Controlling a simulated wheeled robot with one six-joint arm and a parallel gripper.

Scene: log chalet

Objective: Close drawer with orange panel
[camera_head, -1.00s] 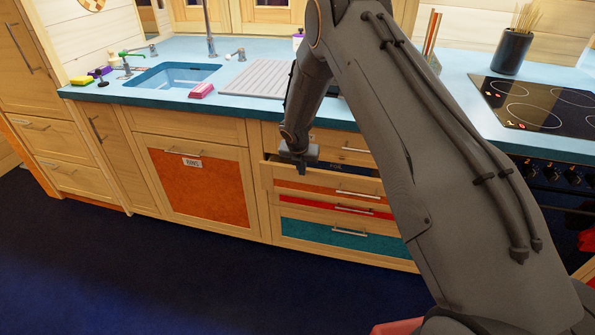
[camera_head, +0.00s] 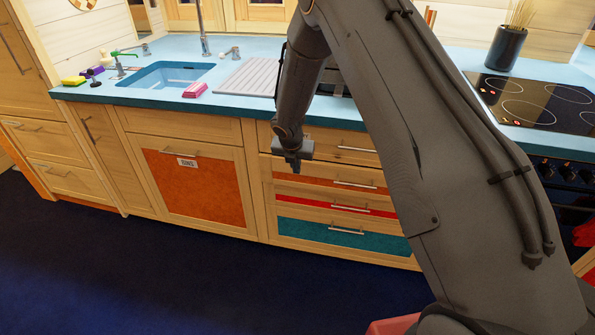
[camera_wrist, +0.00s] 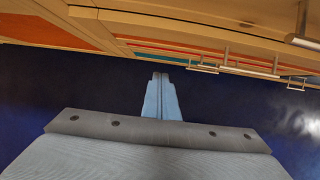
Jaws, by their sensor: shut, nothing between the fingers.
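The drawer with the orange panel (camera_head: 312,181) is the second one down in the stack right of the large orange cabinet door. Its front looks flush, or nearly flush, with the drawers around it, and no inside shows. My gripper (camera_head: 291,166) is in front of the upper left part of this drawer stack. Its fingers are together and empty, and they also show in the wrist view (camera_wrist: 160,78). The wrist view shows dark floor around the fingers and the cabinet fronts along the top. I cannot tell whether the fingertips touch the drawer front.
A red-panel drawer (camera_head: 322,199) and a teal-panel drawer (camera_head: 330,234) lie below, with bar handles. The blue counter (camera_head: 240,102) runs above, with a sink (camera_head: 166,76) and a hob (camera_head: 530,100). The dark blue floor (camera_head: 150,280) in front is clear.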

